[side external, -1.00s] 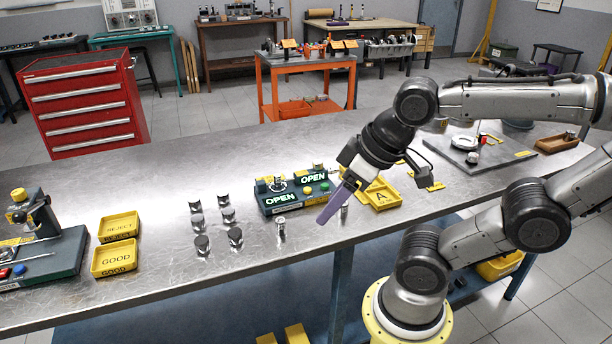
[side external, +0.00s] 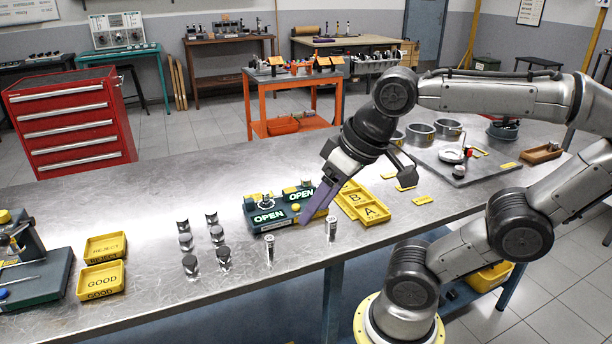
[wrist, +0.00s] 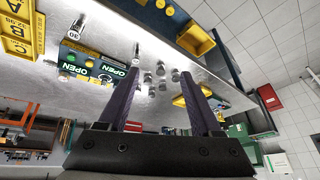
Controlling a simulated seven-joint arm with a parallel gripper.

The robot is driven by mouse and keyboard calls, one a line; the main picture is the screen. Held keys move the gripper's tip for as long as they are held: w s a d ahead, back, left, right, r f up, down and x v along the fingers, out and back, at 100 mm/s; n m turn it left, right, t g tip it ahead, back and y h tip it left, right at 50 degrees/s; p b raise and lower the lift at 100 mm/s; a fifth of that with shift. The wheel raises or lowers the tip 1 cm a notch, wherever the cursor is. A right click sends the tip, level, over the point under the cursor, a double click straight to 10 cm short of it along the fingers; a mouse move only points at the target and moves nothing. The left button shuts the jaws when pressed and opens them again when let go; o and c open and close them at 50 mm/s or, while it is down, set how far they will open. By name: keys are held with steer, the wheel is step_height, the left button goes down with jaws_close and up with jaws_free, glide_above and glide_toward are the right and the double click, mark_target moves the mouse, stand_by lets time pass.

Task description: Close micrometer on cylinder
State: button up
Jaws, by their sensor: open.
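The dark green fixture (side external: 253,226) sits on the metal bench with two lit OPEN signs, a yellow button (side external: 295,207) and metal parts on top. I cannot make out which part is the micrometer. It also shows in the wrist view (wrist: 66,72), left of my fingers. A metal cylinder (side external: 269,250) stands upright in front of the fixture; another cylinder (side external: 331,228) stands to its right. My gripper (side external: 304,222) points down at the fixture's right end and hides part of it; contact cannot be told. In the wrist view its purple fingers (wrist: 160,72) are apart and empty.
Yellow A and B trays (side external: 362,203) lie to the right. Several dark-topped cylinders (side external: 189,265) stand to the left, with yellow REJECT (side external: 106,246) and GOOD (side external: 101,280) bins farther left. A grey plate (side external: 478,174) with instruments is far right.

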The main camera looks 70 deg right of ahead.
steer(key=w+d+r+m+g, duration=0.1)
steer(key=w+d+r+m, duration=0.3)
steer(key=w+r, duration=0.2)
steer(key=m+g, duration=0.4)
steer(key=m, duration=0.6)
glide_above(306, 178)
step_height(306, 178, down, 6)
step_height(306, 178, down, 14)
steer(key=shift+r, duration=0.25)
jaws_close()
